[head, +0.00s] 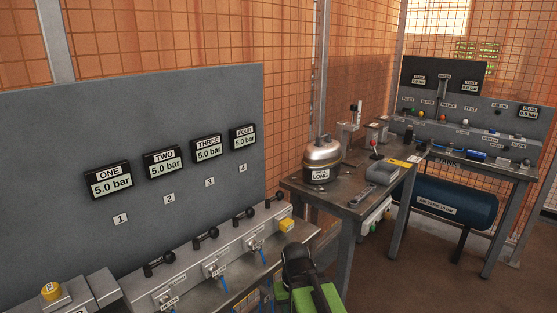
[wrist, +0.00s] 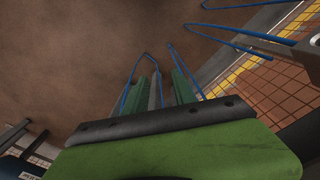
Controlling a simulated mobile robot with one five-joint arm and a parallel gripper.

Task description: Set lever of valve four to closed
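Valve four's black lever (head: 274,201) is the farthest right in the row on the grey manifold, below the number 4 plate (head: 243,168). It looks roughly in line with the manifold, but it is small and its exact setting is hard to read. The FOUR gauge (head: 243,137) reads 5.0 bar. My green and black arm end shows at the bottom of the head view, in front of the manifold and apart from the lever. In the wrist view my gripper (wrist: 158,88) points over brown floor, with no lever between its fingers. Its opening is unclear.
Levers one (head: 158,264), two (head: 205,238) and three (head: 243,215) stand to the left along the manifold. A yellow block (head: 287,225) sits at the manifold's right end. A workbench (head: 345,205) with a metal canister (head: 322,158) stands to the right. Blue hoses hang below the valves.

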